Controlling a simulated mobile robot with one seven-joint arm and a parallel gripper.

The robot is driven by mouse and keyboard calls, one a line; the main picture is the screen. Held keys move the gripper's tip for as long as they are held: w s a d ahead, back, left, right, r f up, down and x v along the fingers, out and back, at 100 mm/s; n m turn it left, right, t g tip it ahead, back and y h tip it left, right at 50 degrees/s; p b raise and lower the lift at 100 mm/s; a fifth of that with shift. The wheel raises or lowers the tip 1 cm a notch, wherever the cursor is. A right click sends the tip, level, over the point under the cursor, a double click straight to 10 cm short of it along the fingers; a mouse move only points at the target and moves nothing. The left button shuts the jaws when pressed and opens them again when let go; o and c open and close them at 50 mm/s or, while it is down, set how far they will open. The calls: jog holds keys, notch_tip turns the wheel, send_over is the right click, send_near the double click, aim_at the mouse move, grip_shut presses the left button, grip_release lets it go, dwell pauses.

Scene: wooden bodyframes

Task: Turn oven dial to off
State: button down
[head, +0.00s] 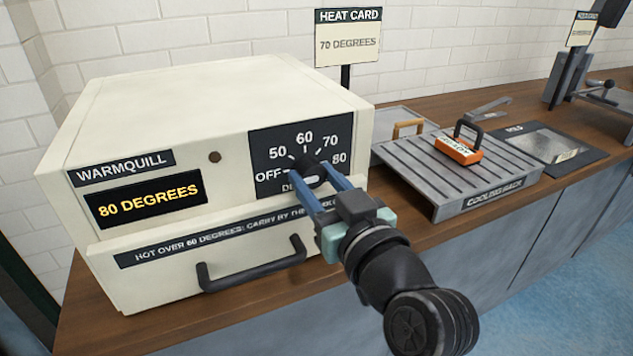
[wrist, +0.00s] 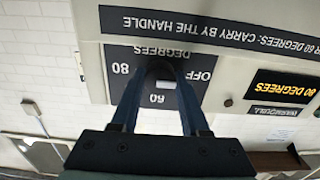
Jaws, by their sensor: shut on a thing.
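The cream oven (head: 210,110), marked WARMQUILL, stands on the wooden counter. Its black dial (head: 308,171) sits on a dark panel (head: 270,150) marked OFF, 50, 60, 70 and 80. My gripper (head: 314,180) reaches in from the lower right, its two blue fingers shut on the dial. The wrist view shows the fingers (wrist: 158,82) on either side of the dial. The fingers partly hide the dial, and I cannot tell where its mark points. The lit display (head: 152,200) reads 80 DEGREES.
The oven's dark door handle (head: 252,266) sticks out below my gripper. A cooling rack (head: 450,190) with an orange handled block (head: 458,151) stands to the right. A heat card (head: 348,42) reads 70 DEGREES. Bare counter shows in front of the oven.

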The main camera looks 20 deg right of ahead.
jog(key=shift+f, duration=0.1)
jog(key=shift+c, duration=2)
grip_release()
jog(key=s, duration=1.3)
jog(key=shift+d, duration=0.25)
jog(key=w+a+r+t, duration=0.2)
jog(key=w+a+r, duration=0.15)
jog(key=r, duration=0.45)
jog(key=w+a+r+t, duration=0.25)
jog(key=a+r, duration=0.25)
jog(key=r, duration=0.4)
jog(key=s+a+r+t, duration=0.55)
jog(key=a+r, duration=0.35)
jog(key=r, duration=0.4)
notch_tip(320, 180, up, 26)
jog(key=p, duration=2.6)
jog(key=shift+d+f+m+g+h+p, duration=0.2)
jog(key=shift+d+m+g+h+p, duration=0.1)
jog(key=shift+d+p, duration=0.1)
